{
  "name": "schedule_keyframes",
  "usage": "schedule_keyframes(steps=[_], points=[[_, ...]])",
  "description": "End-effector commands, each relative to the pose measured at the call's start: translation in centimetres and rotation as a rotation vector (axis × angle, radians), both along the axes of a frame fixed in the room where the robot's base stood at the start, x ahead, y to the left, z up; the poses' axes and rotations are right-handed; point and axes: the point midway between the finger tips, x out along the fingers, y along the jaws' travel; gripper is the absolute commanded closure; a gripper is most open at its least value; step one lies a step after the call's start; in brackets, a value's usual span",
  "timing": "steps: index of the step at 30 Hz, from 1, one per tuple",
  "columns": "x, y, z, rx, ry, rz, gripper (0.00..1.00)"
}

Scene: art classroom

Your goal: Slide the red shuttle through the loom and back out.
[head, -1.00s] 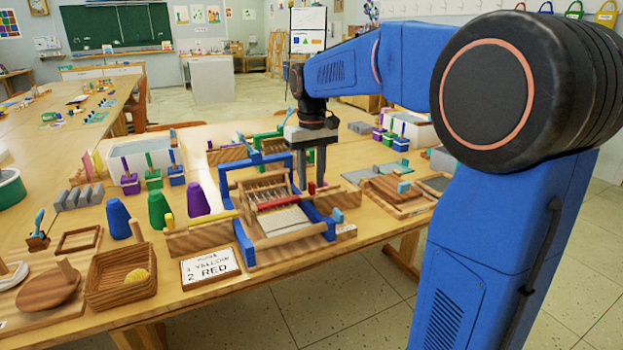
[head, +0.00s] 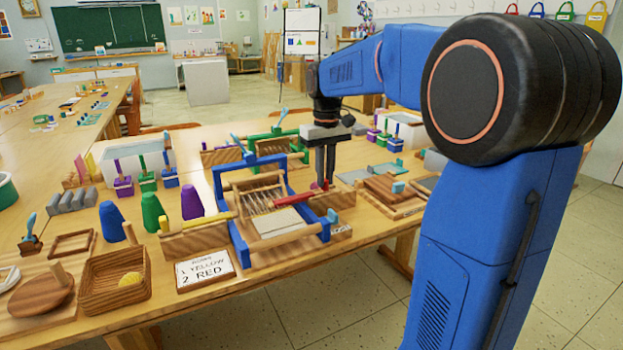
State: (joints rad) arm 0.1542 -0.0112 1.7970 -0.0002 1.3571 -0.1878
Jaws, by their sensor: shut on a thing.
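The blue-framed loom (head: 236,238) stands on the table with pale threads and a cream woven cloth (head: 284,222) in it. My gripper (head: 324,184) points down just beyond the loom's right side, above a wooden rest (head: 322,203). A yellow shuttle (head: 208,222) lies on the wooden rest (head: 192,240) at the loom's left.
A sign (head: 206,270) reading "1 YELLOW 2 RED" stands in front. Coloured cones (head: 191,205) and a wooden box (head: 112,290) with a yellow ball are at left. A green-framed loom (head: 291,136) stands behind. Wooden frames (head: 392,192) lie at right.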

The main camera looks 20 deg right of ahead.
Motion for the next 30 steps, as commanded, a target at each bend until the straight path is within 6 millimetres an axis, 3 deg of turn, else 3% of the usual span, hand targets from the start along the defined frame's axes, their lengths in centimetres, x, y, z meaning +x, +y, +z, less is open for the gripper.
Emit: schedule_keyframes(steps=[12,26,27,29,30], points=[[0.3,-7.3,0.1,-0.001,-0.004,-0.003,1.00],[0.4,-8.6,0.1,-0.004,-0.005,0.000,1.00],[0.4,-8.6,0.1,-0.005,-0.005,0.000,0.80],[0.4,-8.6,0.1,-0.004,-0.005,0.000,0.69],[0.3,-8.6,0.1,-0.004,-0.004,0.000,0.69]])
